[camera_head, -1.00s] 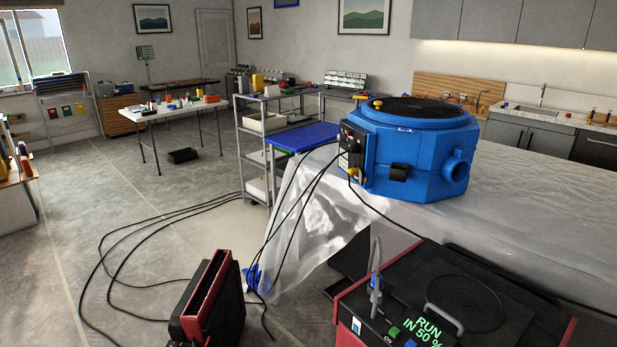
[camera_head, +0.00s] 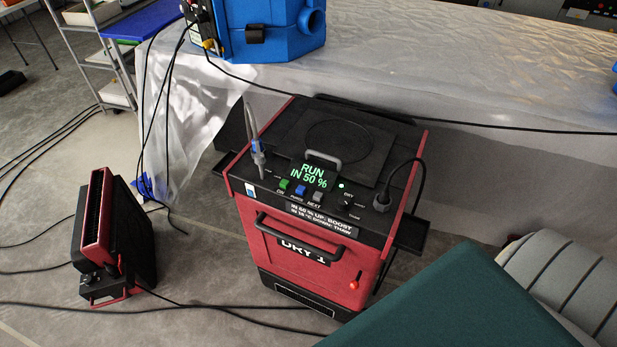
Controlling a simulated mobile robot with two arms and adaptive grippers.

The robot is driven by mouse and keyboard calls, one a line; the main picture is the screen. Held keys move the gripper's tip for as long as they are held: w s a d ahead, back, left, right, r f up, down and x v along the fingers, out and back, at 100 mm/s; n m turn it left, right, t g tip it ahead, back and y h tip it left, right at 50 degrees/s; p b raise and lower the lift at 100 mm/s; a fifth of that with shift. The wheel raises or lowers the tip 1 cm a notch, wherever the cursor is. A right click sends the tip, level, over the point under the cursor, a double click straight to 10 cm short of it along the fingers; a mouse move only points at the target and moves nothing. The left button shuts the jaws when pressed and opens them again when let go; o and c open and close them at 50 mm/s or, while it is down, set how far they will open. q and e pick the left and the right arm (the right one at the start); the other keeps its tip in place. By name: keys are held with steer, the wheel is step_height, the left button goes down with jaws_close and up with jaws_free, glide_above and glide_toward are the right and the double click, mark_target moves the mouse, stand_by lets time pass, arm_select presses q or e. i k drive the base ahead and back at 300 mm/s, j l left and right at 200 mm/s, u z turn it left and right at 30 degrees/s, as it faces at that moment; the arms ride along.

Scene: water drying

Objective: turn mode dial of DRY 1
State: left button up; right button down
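The red and black machine labelled DRY 1 (camera_head: 300,262) stands on the floor in the middle of the camera_head view. Its black top panel has a display (camera_head: 309,176) reading "RUN IN 50 %". Green, blue and grey buttons sit below the display. A small black dial (camera_head: 347,201) with tiny labels around it, one seeming to read DRY, is to the right of the buttons. Its exact pointing is too small to tell. A cable plug (camera_head: 382,198) is just right of the dial. Neither of my grippers is in view.
A red and black heater-like unit (camera_head: 97,228) stands on the floor at left, with cables around it. A sheet-covered table (camera_head: 440,60) with a blue machine (camera_head: 262,30) is behind. A dark green surface (camera_head: 460,315) and a grey ribbed thing (camera_head: 565,275) fill the lower right.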

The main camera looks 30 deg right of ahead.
mark_target(343, 203)
steer(key=z, duration=0.85)
